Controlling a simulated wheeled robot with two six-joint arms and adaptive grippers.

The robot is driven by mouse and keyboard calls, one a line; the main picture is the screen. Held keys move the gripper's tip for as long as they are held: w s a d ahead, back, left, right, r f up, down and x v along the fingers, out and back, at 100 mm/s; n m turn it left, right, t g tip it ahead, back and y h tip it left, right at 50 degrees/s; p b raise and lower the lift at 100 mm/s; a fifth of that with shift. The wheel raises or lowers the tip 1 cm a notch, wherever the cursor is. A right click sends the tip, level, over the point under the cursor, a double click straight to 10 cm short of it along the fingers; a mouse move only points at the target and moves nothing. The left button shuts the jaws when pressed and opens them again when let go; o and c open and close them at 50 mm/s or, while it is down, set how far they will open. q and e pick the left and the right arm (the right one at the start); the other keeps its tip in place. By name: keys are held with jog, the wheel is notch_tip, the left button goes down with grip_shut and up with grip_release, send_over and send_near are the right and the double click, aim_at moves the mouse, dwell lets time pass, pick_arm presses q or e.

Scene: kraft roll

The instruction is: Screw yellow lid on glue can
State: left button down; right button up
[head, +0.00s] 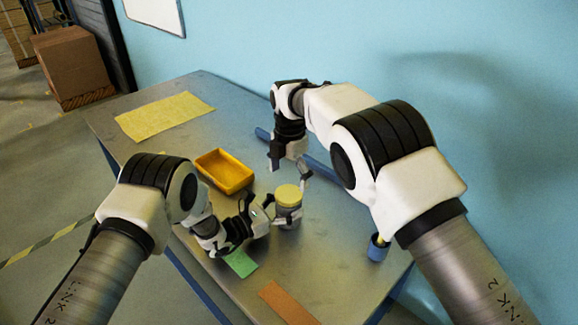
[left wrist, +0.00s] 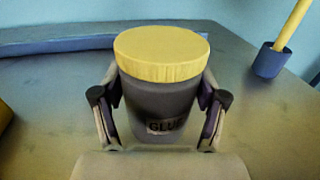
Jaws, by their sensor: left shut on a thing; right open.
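The grey glue can (head: 288,214) stands upright on the metal table, with the yellow lid (head: 288,194) sitting on its top. In the left wrist view the can (left wrist: 162,108) shows a "GLUE" label, and the lid (left wrist: 161,54) covers its mouth and looks level. Whether the lid is threaded on cannot be told. My left gripper (head: 272,215) is shut on the can's body from the left, with its fingers (left wrist: 160,112) on either side. My right gripper (head: 288,168) is open and empty, pointing down above and just behind the lid, apart from it.
A yellow tray (head: 224,171) stands left of the can. A yellow cloth (head: 165,115) lies at the back left. A green sheet (head: 240,262) and an orange strip (head: 287,302) lie in front. A blue cup (head: 378,248) stands at right. A blue bar (head: 322,164) lies behind.

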aim_at(289, 194)
notch_tip(289, 194, down, 5)
dwell(0.3)
jog(key=c, duration=1.2)
